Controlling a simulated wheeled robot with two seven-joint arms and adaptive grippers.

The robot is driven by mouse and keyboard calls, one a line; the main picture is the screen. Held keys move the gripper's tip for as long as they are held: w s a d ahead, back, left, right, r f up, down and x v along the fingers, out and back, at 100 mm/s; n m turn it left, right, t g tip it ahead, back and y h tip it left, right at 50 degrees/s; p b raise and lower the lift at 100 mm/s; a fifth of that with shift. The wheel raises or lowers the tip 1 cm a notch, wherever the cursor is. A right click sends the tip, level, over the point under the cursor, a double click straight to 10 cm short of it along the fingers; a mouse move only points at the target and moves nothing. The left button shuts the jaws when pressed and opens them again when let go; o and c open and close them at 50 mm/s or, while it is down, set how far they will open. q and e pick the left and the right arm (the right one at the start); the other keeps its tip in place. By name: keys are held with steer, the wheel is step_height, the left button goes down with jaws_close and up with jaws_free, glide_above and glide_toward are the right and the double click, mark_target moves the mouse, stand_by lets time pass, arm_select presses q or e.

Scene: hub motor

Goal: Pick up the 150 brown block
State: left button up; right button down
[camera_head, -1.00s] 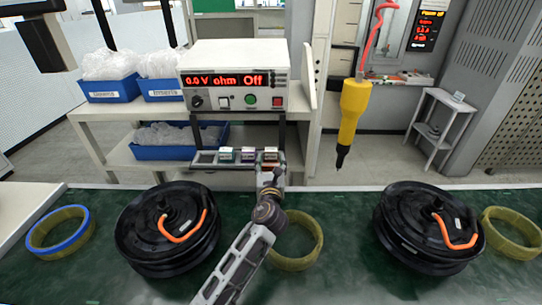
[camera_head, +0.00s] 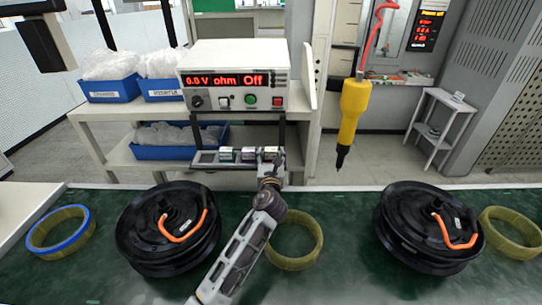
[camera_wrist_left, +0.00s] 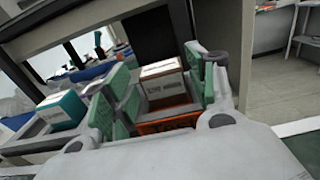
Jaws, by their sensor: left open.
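My left gripper (camera_head: 270,157) is at the right end of the small block tray (camera_head: 204,158) below the meter. It is open. In the left wrist view, the brown block (camera_wrist_left: 166,90) lies between the two green-padded fingers. It has a pale labelled face with an orange-brown part below. Contact with the fingers cannot be told. In the head view the gripper covers most of this block. A teal-green block (camera_head: 226,154) and a purple block (camera_head: 248,154) sit to its left on the tray. The teal block also shows in the left wrist view (camera_wrist_left: 62,110). My right gripper is out of view.
Two black hub motors (camera_head: 168,230) (camera_head: 428,228) with orange cables lie on the green bench. Yellow rings (camera_head: 294,241) (camera_head: 510,233) and a blue-topped ring (camera_head: 60,232) lie beside them. A yellow screwdriver (camera_head: 352,110) hangs right of the tray. The meter (camera_head: 235,75) stands above.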

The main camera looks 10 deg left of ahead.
mark_target(271, 153)
arm_select(q)
steer(key=shift+w+a, duration=0.2)
steer(key=shift+w, duration=0.6)
steer(key=shift+w+a, duration=0.15)
steer(key=shift+w, duration=0.8)
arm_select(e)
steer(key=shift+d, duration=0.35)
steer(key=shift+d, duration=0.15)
